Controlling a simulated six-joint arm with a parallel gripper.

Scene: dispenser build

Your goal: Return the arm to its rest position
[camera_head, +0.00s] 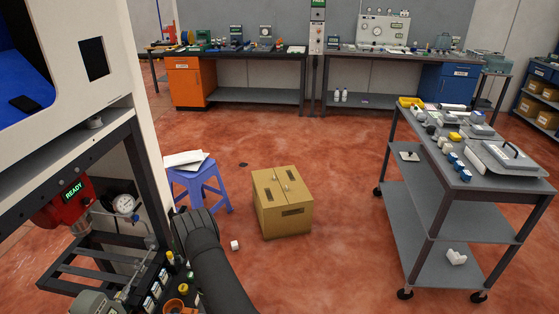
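My dark arm (215,262) rises from the bottom edge, left of centre. Its upper end is a rounded dark joint beside the blue stool. My gripper cannot be made out; no fingertips show. Whether it holds anything is hidden from this view.
A machine frame with a red READY unit (70,197) and small parts stands close on the left. A blue stool (202,187) with papers, a closed cardboard box (283,203) and a small white cube (234,245) are nearby. A grey cart (440,205) stands right. Red floor between is clear.

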